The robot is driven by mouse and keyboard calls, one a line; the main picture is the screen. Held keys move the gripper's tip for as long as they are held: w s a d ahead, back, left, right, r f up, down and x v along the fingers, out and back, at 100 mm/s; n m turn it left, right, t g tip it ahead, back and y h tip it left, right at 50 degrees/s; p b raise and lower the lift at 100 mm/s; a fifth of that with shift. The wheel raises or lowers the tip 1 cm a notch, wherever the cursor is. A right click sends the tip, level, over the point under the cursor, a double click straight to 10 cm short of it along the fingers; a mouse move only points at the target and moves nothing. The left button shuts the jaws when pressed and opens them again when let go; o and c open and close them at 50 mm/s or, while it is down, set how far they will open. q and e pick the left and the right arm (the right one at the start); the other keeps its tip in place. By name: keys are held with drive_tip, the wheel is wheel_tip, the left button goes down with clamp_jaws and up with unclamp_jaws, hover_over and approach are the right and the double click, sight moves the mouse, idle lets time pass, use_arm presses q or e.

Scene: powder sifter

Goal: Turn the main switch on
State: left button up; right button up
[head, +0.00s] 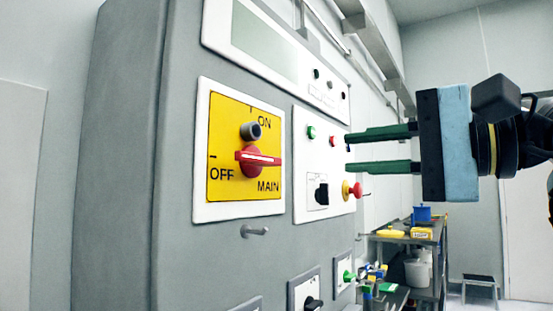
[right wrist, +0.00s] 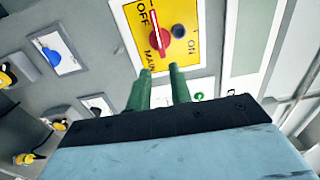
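The main switch is a red rotary knob (head: 258,158) on a yellow plate (head: 230,188) marked ON, OFF and MAIN. Its white-striped handle lies level, in line with the OFF side. A dark round peg (head: 251,131) sits just above it, near ON. The right wrist view also shows the red knob (right wrist: 159,40) beyond my fingertips. My right gripper (head: 347,152) is open and empty, with two green fingers apart. It is to the right of the switch, in front of the neighbouring white button panel, and not touching the knob. My left gripper is not in view.
The white panel (head: 300,190) beside the plate carries green and red buttons, a black selector and a red-yellow emergency button (head: 351,190). A small handle (head: 254,231) and more switches sit below. A cart (head: 410,237) with items stands behind on the right.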

sight(270, 161)
drive_tip(key=p+x, duration=0.2)
drive_tip(key=x, duration=1.1)
drive_tip(key=shift+w+a, duration=0.1)
drive_tip(key=shift+w, duration=0.1)
drive_tip(key=shift+f, duration=0.1)
clamp_jaws()
